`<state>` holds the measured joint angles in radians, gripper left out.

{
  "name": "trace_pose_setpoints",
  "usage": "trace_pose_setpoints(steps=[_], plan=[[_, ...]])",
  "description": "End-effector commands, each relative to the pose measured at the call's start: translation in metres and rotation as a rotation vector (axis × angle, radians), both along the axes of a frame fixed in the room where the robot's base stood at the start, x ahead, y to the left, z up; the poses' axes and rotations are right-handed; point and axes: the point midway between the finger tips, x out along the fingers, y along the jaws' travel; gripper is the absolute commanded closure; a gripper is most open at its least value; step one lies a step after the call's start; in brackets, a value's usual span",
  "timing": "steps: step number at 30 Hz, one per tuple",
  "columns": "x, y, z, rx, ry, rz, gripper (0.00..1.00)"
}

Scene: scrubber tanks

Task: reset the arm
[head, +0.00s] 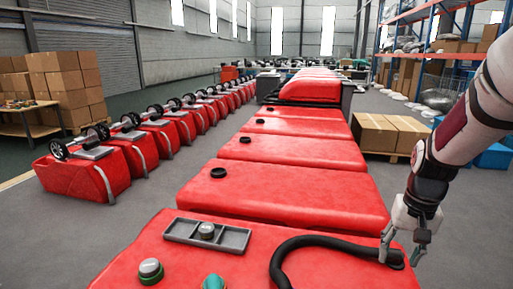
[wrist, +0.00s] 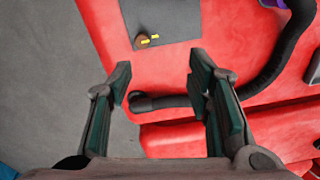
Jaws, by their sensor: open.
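My gripper (head: 401,260) hangs at the end of my arm, at the right edge of the nearest red tank (head: 240,262). In the wrist view its two dark fingers (wrist: 161,75) are spread apart with nothing clamped between them. A black hose (head: 325,242) curves across the tank top, and its end lies by the fingers in the head view. In the wrist view the hose end (wrist: 142,103) shows between the fingers; I cannot tell the gap in depth.
A grey tray (head: 180,232) with a round knob, a green-ringed cap (head: 150,270) and a teal piece (head: 214,282) are on the near tank. More red tanks (head: 290,190) run behind. Cartons (head: 378,133) stand on a pallet right. Grey floor (head: 460,235) is open at right.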

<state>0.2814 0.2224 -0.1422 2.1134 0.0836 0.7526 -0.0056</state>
Motion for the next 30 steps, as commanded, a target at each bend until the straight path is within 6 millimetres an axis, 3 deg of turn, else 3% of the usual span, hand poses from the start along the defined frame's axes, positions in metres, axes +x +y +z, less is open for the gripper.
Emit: trace_pose_setpoints(steps=[1, 6, 15, 24, 30], plan=[[-0.009, 0.016, 0.023, -0.003, -0.026, 0.032, 0.54], [-0.042, 0.058, 0.075, -0.013, -0.089, 0.128, 0.54], [-0.119, 0.118, 0.137, -0.047, -0.191, 0.298, 0.54], [-0.191, 0.150, 0.160, -0.093, -0.275, 0.431, 0.54], [-0.209, 0.155, 0.161, -0.107, -0.295, 0.462, 0.54]])
